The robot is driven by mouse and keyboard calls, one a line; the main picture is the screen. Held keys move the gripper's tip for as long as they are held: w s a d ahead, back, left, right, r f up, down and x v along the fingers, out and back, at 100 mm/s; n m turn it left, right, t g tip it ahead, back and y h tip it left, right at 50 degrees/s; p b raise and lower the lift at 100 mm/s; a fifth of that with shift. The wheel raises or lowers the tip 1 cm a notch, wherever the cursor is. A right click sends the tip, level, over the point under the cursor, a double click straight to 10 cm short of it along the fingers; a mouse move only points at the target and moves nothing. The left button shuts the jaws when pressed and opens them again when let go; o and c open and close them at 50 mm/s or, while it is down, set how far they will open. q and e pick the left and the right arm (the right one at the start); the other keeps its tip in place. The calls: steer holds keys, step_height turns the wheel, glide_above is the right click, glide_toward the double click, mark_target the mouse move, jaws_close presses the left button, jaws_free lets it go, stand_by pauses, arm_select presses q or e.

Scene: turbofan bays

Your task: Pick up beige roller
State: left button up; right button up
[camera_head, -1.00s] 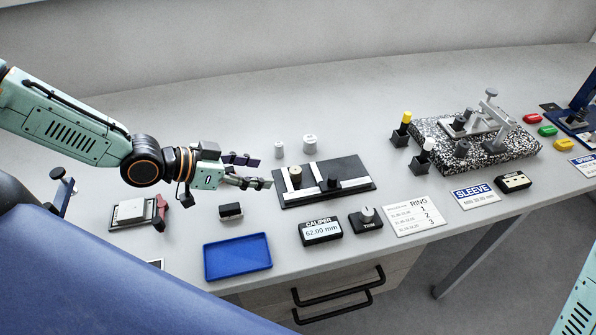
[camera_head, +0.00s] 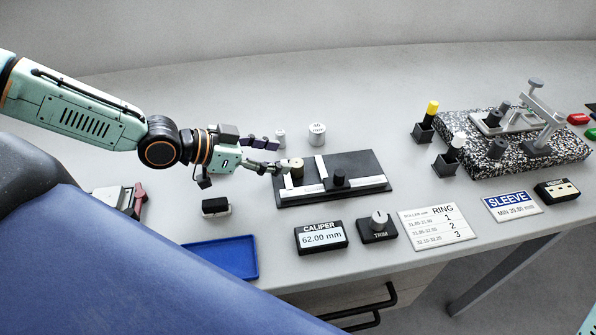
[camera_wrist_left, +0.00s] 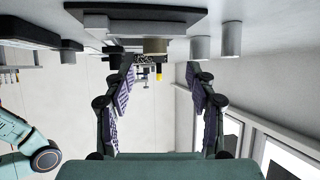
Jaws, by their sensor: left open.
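The beige roller (camera_head: 297,168) stands upright at the left end of the black caliper fixture (camera_head: 370,164), beside its white jaw bars. My left gripper (camera_head: 277,157) is open, with its fingers pointing right at the roller and the tips close to it. In the left wrist view, the roller (camera_wrist_left: 155,46) appears beyond and between the two spread fingers (camera_wrist_left: 160,75), near the upper edge. Whether a fingertip touches it I cannot tell. The right gripper is not in view.
Two grey-white cylinders (camera_head: 317,134) (camera_head: 280,138) stand behind the fixture. In front are a blue tray (camera_head: 222,257), a caliper display (camera_head: 321,238) reading 62.00 mm and a trim knob (camera_head: 378,226). A speckled block (camera_head: 510,150) with a clamp stands right.

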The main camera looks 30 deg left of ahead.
mark_target(294, 163)
arm_select(q)
steer(key=shift+w+f, duration=0.4)
steer(key=shift+d+b, duration=0.45)
steer(key=shift+b, duration=0.15)
steer(key=w+d+f+b, duration=0.1)
steer(key=d+f+b, duration=0.1)
steer(key=b, duration=0.1)
steer(key=shift+w+f, duration=0.25)
steer(key=shift+w, duration=0.15)
steer(key=shift+w+d+b, duration=0.2)
steer(key=shift+d+b, duration=0.05)
steer(key=shift+b, duration=0.2)
steer(key=shift+d, duration=0.35)
steer(key=shift+w+a, duration=0.1)
steer(key=shift+w, duration=0.1)
steer(key=shift+f, duration=0.1)
steer(key=shift+c, duration=0.4)
